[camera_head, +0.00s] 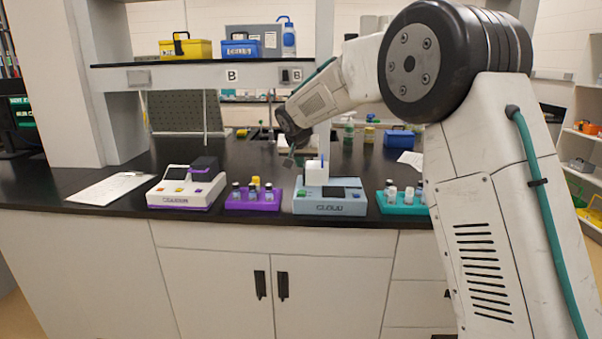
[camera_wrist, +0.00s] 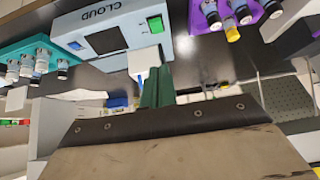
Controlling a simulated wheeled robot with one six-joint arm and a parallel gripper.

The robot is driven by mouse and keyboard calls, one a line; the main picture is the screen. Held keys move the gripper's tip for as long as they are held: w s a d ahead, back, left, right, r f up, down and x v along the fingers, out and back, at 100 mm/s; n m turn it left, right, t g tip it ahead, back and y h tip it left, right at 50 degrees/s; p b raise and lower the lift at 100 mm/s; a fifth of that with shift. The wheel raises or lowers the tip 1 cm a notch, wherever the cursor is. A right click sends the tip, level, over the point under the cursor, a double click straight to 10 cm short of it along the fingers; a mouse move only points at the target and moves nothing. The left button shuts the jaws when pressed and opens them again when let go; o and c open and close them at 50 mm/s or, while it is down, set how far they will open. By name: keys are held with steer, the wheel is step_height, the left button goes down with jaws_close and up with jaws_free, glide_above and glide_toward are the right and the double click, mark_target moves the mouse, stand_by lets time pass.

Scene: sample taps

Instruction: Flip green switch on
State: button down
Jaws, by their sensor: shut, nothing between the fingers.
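The pale blue device (camera_head: 330,207) marked CLOUD stands on the black counter, with a dark screen on its top. Its green switch (camera_head: 302,192) is at the left of the screen; in the wrist view, turned about, the green switch (camera_wrist: 155,24) is right of the screen. A blue button (camera_wrist: 75,45) is on the screen's other side. I cannot tell the switch's position. A white upright part (camera_head: 314,170) rises at the device's back. My gripper (camera_head: 291,158) is above and behind the device's left side, apart from the switch. Its shut, empty fingers (camera_wrist: 157,88) show in the wrist view.
A purple tray (camera_head: 238,206) of vials stands left of the device, and a teal tray (camera_head: 388,209) of vials right. Farther left are a white device (camera_head: 180,199) and a clipboard (camera_head: 108,188). A shelf (camera_head: 200,75) with toolboxes crosses above the counter.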

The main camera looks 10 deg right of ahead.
glide_above(302, 193)
steer(key=f, duration=0.7)
steer(key=shift+s+a, duration=0.25)
steer(key=shift+s, duration=0.15)
step_height(302, 193, down, 2)
steer(key=shift+s+f, duration=0.15)
steer(key=shift+f, duration=0.05)
steer(key=shift+s+f, duration=0.1)
steer(key=shift+f, duration=0.65)
steer(key=shift+s+a+f, duration=0.1)
steer(key=shift+s+f, duration=0.05)
steer(key=shift+f, duration=0.2)
steer(key=shift+r, duration=0.15)
steer(key=shift+r, duration=0.7)
